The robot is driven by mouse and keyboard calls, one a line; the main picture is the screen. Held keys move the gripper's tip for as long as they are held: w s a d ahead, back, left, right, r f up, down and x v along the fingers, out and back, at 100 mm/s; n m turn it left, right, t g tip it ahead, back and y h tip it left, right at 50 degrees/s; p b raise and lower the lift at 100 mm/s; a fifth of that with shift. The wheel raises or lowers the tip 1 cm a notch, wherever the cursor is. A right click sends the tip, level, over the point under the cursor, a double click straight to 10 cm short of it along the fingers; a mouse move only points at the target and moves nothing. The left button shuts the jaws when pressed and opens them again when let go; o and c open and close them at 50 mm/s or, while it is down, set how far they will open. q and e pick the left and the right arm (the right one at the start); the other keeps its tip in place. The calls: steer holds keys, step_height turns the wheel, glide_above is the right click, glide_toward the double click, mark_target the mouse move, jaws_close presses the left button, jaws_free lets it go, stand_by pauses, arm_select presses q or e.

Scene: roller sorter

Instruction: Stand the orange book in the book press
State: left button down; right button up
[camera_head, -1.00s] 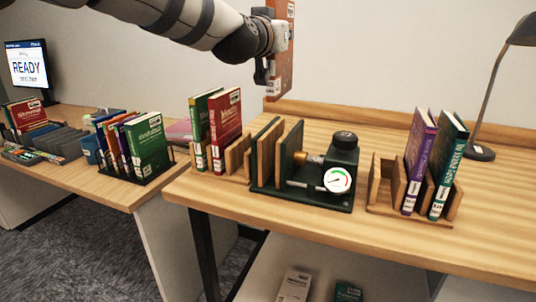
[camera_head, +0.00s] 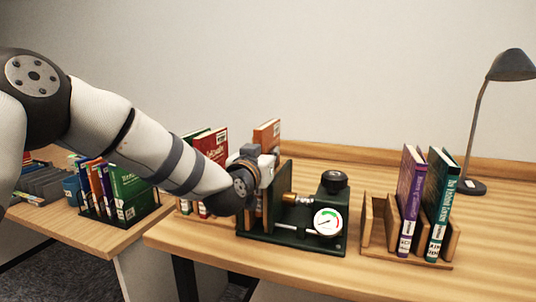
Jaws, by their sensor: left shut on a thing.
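The orange book (camera_head: 267,134) stands upright at the book press (camera_head: 290,240). Its upper part shows above my left gripper (camera_head: 266,165), and its lower part is hidden behind my gripper and wrist. My left gripper is shut on the book. The press is dark green, with a tall plate (camera_head: 284,190) just right of the book, a black knob (camera_head: 334,181) and a round white gauge (camera_head: 327,222). I cannot tell whether the book's bottom touches the press base. My right gripper is not in view.
A wooden rack (camera_head: 378,242) to the right holds a purple book (camera_head: 409,195) and a teal book (camera_head: 440,200). Red book (camera_head: 212,146) and a green one stand left, partly behind my arm. A lamp (camera_head: 510,66) stands at the back right.

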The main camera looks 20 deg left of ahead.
arm_select(q)
steer(key=shift+f, duration=0.55)
steer(key=c, duration=1.6)
jaws_free()
steer(key=shift+o, duration=0.2)
steer(key=s+r+p, duration=0.1)
steer(key=s+p, duration=0.1)
steer(key=s, duration=1)
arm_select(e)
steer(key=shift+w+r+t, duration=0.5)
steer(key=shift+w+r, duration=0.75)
arm_select(q)
steer(key=shift+a, duration=0.1)
